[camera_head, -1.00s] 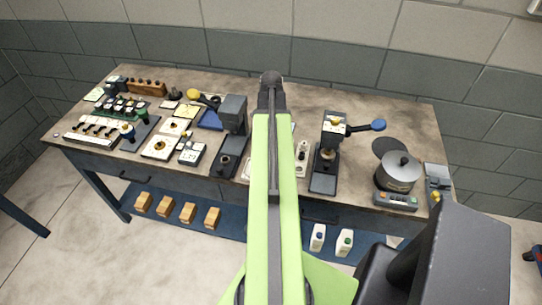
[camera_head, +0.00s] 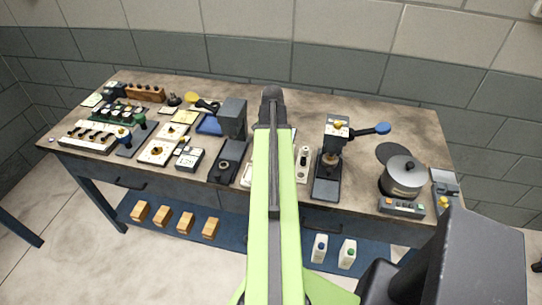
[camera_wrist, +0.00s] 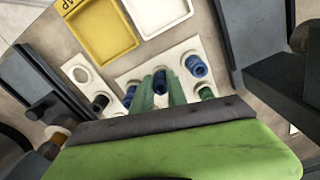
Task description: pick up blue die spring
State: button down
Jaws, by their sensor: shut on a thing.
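In the wrist view my gripper (camera_wrist: 161,92) shows as two green fingers, closed on a blue die spring (camera_wrist: 160,82). Only a small part of this spring shows between the fingers. The fingers are over a white holder plate (camera_wrist: 125,78), and I cannot tell whether the spring is clear of it. Another blue spring (camera_wrist: 196,66) stands just right of the fingers. More blue pieces (camera_wrist: 130,92) are at the left, partly hidden. A green piece (camera_wrist: 206,92) is at the right. In the head view my arm hides the gripper and the held spring.
A yellow tray (camera_wrist: 100,38) and a white tray (camera_wrist: 160,12) lie beyond the plate in the wrist view. Dark presses (camera_head: 232,120) and (camera_head: 328,175) stand either side of my arm on the workbench (camera_head: 300,95). A grey pot (camera_head: 402,176) is at the right.

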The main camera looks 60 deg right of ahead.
jog(key=shift+s+r, duration=0.1)
dwell(0.3)
notch_tip(320, 180, up, 5)
jog(key=p, duration=0.5)
jog(key=s+d+r+p, duration=0.3)
jog(key=s+r+p, duration=0.6)
jog(key=s, duration=0.2)
jog(key=shift+d, duration=0.2)
jog(key=shift+f, duration=0.1)
